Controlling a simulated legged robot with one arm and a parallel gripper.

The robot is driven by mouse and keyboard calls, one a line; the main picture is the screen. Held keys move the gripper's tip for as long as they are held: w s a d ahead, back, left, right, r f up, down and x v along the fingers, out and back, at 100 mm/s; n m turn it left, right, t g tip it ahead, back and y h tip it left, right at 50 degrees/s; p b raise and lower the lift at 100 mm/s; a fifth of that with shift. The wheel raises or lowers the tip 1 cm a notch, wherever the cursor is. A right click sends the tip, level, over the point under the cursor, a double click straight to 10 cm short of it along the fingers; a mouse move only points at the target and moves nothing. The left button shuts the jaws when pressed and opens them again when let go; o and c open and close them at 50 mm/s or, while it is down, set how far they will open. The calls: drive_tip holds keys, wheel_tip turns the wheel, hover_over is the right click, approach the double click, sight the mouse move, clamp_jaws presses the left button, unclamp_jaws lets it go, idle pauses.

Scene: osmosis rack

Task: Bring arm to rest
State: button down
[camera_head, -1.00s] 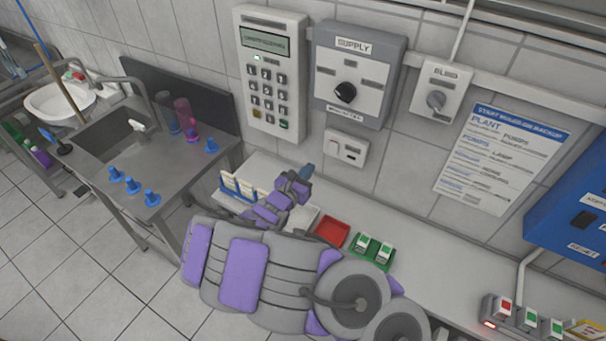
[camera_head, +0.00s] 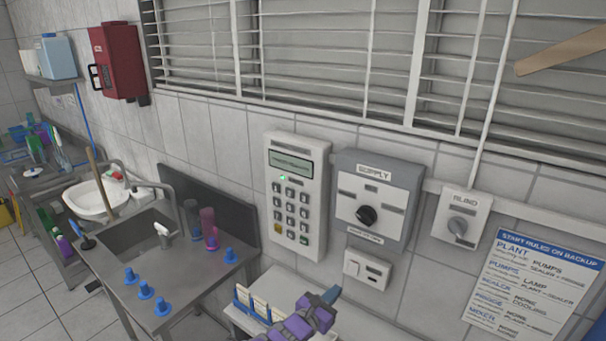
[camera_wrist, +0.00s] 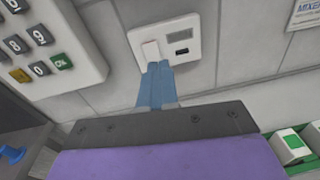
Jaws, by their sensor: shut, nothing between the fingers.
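My purple and grey arm reaches up from the bottom edge in the head view, over the counter. My gripper (camera_head: 331,294) is at its end, just below a small white wall switch plate (camera_head: 367,269). In the wrist view my gripper (camera_wrist: 156,70) shows blue fingers pressed together with nothing between them. Their tips appear at the lower edge of the switch plate's white rocker (camera_wrist: 151,50). I cannot tell whether they touch it. The rest of my arm is hidden below the frame.
A keypad (camera_head: 296,195), a supply panel (camera_head: 376,203) and a blind control (camera_head: 461,217) are on the wall close by. A blue rack (camera_head: 243,299) with cards stands on the counter beside my arm. The steel sink bench (camera_head: 180,268) with blue pegs is to the left.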

drive_tip(key=s+d+r+m+g+h, duration=0.2)
drive_tip(key=s+d+r+m+g, duration=0.25)
drive_tip(key=d, duration=0.25)
drive_tip(key=s+d+r+m+g+h, duration=0.2)
drive_tip(key=s+d+r+m+g, duration=0.15)
drive_tip(key=d+r+m, duration=0.35)
drive_tip(key=s+d+r+m+g+y+b, duration=0.1)
drive_tip(key=s+d+m+g, duration=0.25)
drive_tip(key=s, duration=0.35)
drive_tip(key=s+d+r+m+g+y+b, duration=0.1)
drive_tip(key=s+d+m+g, duration=0.1)
drive_tip(key=s+d+m, duration=0.35)
drive_tip(key=s+a+f+m+g+y, duration=0.1)
drive_tip(key=s+a+m+y, duration=0.15)
drive_tip(key=s, duration=0.35)
drive_tip(key=s+a+f+m+g+y, duration=0.2)
drive_tip(key=s+y, duration=0.1)
drive_tip(key=s, duration=0.4)
drive_tip(key=s+a+f+m+t+y+b, duration=0.1)
drive_tip(key=s+a+m+y, duration=0.1)
drive_tip(key=s+a+y, duration=0.5)
drive_tip(key=s+a, duration=0.2)
drive_tip(key=a, duration=0.4)
drive_tip(key=shift+s+a+y, duration=0.3)
drive_tip(key=shift+s+y, duration=0.05)
drive_tip(key=c, duration=1.9)
unclamp_jaws()
drive_tip(key=shift+f, duration=0.1)
